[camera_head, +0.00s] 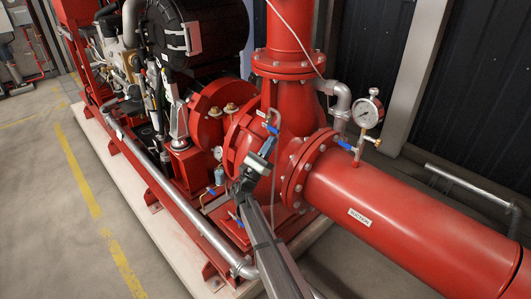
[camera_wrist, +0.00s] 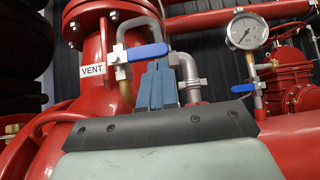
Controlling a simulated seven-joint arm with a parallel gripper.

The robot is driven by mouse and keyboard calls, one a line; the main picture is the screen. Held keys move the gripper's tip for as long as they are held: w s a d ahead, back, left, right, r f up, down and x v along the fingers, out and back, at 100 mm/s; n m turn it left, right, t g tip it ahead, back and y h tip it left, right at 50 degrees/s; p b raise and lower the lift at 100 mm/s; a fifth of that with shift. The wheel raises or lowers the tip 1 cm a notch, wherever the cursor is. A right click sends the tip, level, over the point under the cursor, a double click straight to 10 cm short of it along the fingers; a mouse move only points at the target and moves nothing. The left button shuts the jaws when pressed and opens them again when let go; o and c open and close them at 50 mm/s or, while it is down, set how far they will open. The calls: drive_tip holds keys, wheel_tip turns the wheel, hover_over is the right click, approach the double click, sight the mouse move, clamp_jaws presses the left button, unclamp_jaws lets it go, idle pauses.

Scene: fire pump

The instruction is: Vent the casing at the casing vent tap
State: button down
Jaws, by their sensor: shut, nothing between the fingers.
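The casing vent tap is a small valve with a blue lever on a bent metal pipe, by a white VENT label (camera_wrist: 92,70). Its blue lever (camera_wrist: 147,52) lies about level in the wrist view and shows in the head view on top of the red pump casing (camera_head: 271,128). My gripper (camera_wrist: 157,66) is shut and empty, its blue fingers upright. The fingertips are just below the right half of the lever in the wrist view; I cannot tell whether they touch it. In the head view my gripper (camera_head: 266,146) is close below the lever.
A pressure gauge (camera_head: 367,112) with its own blue-levered valve (camera_head: 345,145) stands to the right on the red suction pipe (camera_head: 415,225). A grey elbow pipe (camera_wrist: 188,78) is close behind my fingers. A thin hanging line (camera_head: 297,40) crosses above. Floor at left is clear.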

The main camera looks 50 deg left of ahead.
sight(274, 129)
drive_tip(key=shift+w+r, duration=0.25)
